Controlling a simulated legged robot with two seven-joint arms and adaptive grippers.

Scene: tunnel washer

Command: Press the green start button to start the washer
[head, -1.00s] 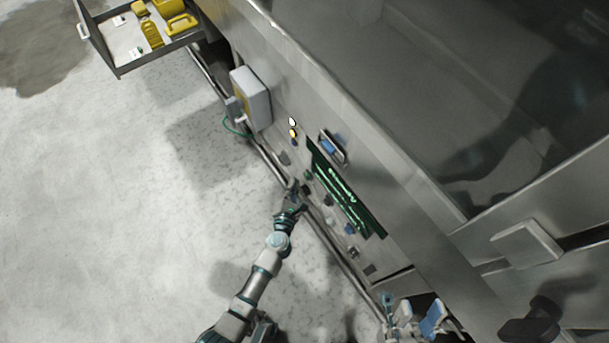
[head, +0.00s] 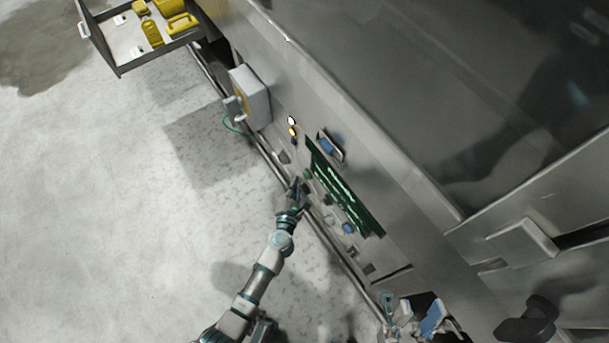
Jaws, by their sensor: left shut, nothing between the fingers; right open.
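The washer's grey metal front (head: 385,205) runs diagonally across the head view. A dark panel with green lettering (head: 343,190) is set in it, with a row of small buttons and knobs along its lower left side. A small dark green button (head: 308,173) shows at the panel's upper end. My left gripper (head: 297,189) is shut and empty, close to this row just below that button. I cannot tell whether it touches anything.
A grey box (head: 250,95) with a green cable juts from the front. An open drawer (head: 120,65) with yellow containers is at the top left. A rail (head: 345,268) runs along the machine's foot. A black knob (head: 530,322) is at the lower right. The floor at left is clear.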

